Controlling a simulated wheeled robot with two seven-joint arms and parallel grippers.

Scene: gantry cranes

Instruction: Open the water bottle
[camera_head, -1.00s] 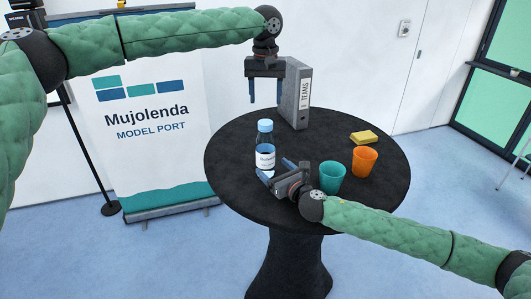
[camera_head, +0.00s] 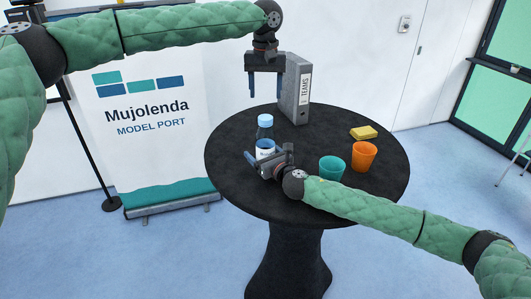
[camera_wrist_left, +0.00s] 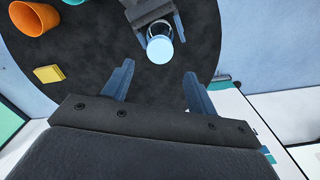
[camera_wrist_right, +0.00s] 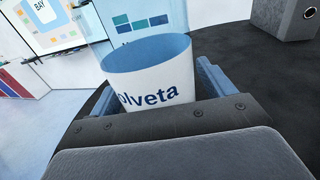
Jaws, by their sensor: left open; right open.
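The water bottle (camera_head: 265,133) stands upright on the round black table (camera_head: 230,165), with its blue cap (camera_head: 265,120) on. My right gripper (camera_head: 262,158) is open and low at the bottle, with its fingers on either side. In the right wrist view the bottle's white label (camera_wrist_right: 150,85) fills the space between the fingers; I cannot tell whether they touch it. My left gripper (camera_head: 266,93) is open and empty, pointing down above and behind the bottle. In the left wrist view the cap (camera_wrist_left: 160,50) shows beyond its fingertips. My right gripper hides the bottle's lower part in the head view.
A grey binder (camera_head: 296,90) stands at the back of the table. A teal cup (camera_head: 332,169), an orange cup (camera_head: 363,156) and a yellow sponge (camera_head: 363,132) are to the right. The left side of the table is clear. A banner (camera_head: 150,130) stands behind.

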